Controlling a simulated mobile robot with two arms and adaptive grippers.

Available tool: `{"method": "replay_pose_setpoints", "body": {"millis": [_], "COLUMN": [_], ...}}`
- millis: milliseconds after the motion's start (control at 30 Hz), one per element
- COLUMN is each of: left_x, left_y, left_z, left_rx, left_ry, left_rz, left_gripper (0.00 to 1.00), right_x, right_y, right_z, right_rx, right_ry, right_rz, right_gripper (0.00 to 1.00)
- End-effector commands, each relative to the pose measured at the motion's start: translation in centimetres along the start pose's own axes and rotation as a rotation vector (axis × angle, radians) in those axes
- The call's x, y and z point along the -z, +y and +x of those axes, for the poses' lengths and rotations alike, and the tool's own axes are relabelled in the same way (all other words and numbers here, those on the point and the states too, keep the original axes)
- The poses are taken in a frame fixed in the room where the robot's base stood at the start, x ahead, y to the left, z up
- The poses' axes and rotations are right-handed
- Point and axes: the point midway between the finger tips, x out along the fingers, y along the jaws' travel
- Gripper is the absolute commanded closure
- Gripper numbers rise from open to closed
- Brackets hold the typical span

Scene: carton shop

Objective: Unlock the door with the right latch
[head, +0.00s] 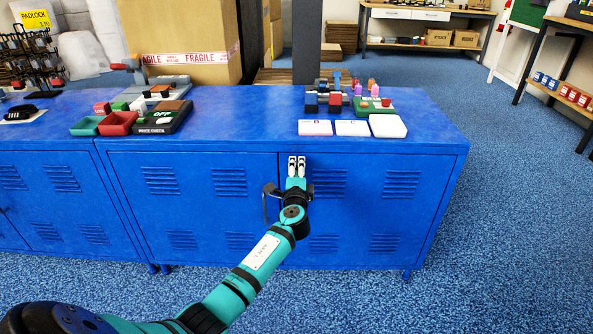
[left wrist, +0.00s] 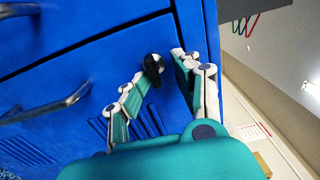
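The blue cabinet's right door (head: 345,215) is shut beside its left door (head: 180,205). In the left wrist view a small black latch knob (left wrist: 153,66) sticks out from the blue door face (left wrist: 95,80). My left gripper (head: 297,162) is at the upper left corner of the right door in the head view and hides the latch there. In the left wrist view this gripper (left wrist: 160,66) is open, with its fingertips apart on either side of the knob. I cannot tell if either finger touches it. My right gripper is not in view.
A door handle (head: 265,203) is close to the left of my gripper; a grey handle (left wrist: 50,105) shows in the left wrist view. The blue cabinet top (head: 250,115) holds trays and cards (head: 352,128). Carpet to the right is clear.

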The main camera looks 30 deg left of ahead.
Motion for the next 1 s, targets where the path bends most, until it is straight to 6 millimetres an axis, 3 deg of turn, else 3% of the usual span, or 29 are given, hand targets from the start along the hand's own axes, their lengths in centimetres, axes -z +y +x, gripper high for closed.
{"method": "replay_pose_setpoints", "body": {"millis": [333,800,1000], "left_x": [0.0,0.1,0.1], "left_y": [0.4,0.3,0.2], "left_z": [-1.0,-10.0,-11.8], "left_rx": [-0.006,-0.006,-0.004], "left_ry": [0.0,0.002,0.001], "left_rz": [-0.001,-0.001,0.0], "left_gripper": [0.68,0.68,0.68], "right_x": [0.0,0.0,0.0], "right_y": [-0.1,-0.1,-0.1], "right_z": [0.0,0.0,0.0], "right_rx": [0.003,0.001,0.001], "right_ry": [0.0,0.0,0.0], "right_rz": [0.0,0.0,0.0], "right_gripper": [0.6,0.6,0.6]}}
